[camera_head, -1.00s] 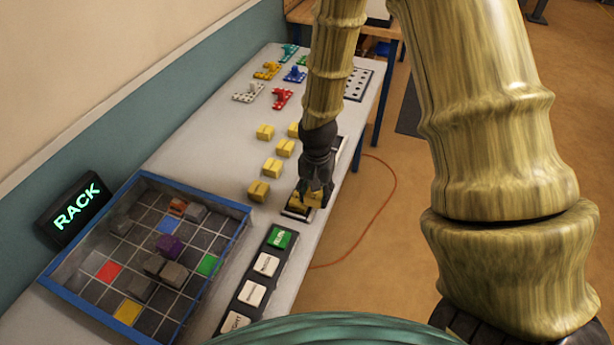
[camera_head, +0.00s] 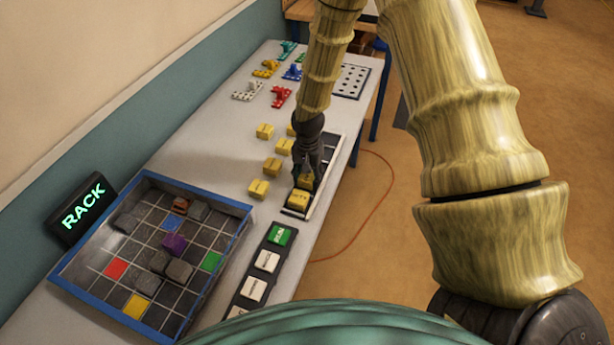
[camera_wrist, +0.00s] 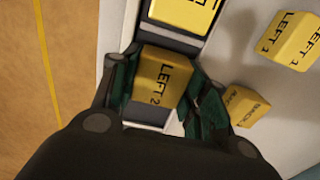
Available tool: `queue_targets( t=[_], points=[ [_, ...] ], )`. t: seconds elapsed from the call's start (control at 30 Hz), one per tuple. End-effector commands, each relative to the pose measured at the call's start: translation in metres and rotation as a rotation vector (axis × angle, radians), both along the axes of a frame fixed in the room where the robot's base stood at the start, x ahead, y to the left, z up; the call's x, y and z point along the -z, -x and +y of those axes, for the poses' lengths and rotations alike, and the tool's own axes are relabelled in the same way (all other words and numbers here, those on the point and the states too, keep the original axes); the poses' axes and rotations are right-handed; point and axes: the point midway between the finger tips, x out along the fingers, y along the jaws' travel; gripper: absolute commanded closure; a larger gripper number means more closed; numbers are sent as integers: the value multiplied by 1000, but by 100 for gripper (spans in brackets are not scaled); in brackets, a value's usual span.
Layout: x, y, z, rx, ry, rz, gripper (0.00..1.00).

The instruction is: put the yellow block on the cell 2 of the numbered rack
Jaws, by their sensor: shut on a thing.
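My gripper (camera_head: 307,170) is shut on a yellow block (camera_wrist: 165,78) marked "LEFT 2" in the wrist view. The same block shows partly between the fingers in the head view (camera_head: 306,182). The numbered rack (camera_head: 327,157) is a narrow dark-edged strip along the table's right edge. The held block is over or in the rack's second cell from the near end; I cannot tell whether it touches the bottom. Another yellow block (camera_head: 298,199) sits in the nearest cell, also seen in the wrist view (camera_wrist: 185,12). Cell numbers are not readable.
Several loose yellow blocks (camera_head: 272,166) stand left of the rack. A strip with green and white tiles (camera_head: 267,261) lies nearer me. A blue-rimmed grid tray (camera_head: 230,258) and RACK sign (camera_head: 82,207) are at left. Coloured perforated pieces (camera_head: 281,96) lie farther back.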

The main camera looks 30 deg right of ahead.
Motion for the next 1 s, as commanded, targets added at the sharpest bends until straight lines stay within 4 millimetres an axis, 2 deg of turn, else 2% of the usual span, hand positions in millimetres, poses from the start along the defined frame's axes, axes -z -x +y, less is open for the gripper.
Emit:
queue_targets(
  t=[0.13,0.5,0.53,0.63,1.0],
  points=[
    [7,0,0,0,0,0,80],
    [12,0,0,0,0,0,80],
    [12,0,0,0,0,0,54],
    [11,0,0,0,0,0,36],
    [11,0,0,0,0,0,34]
  ],
)
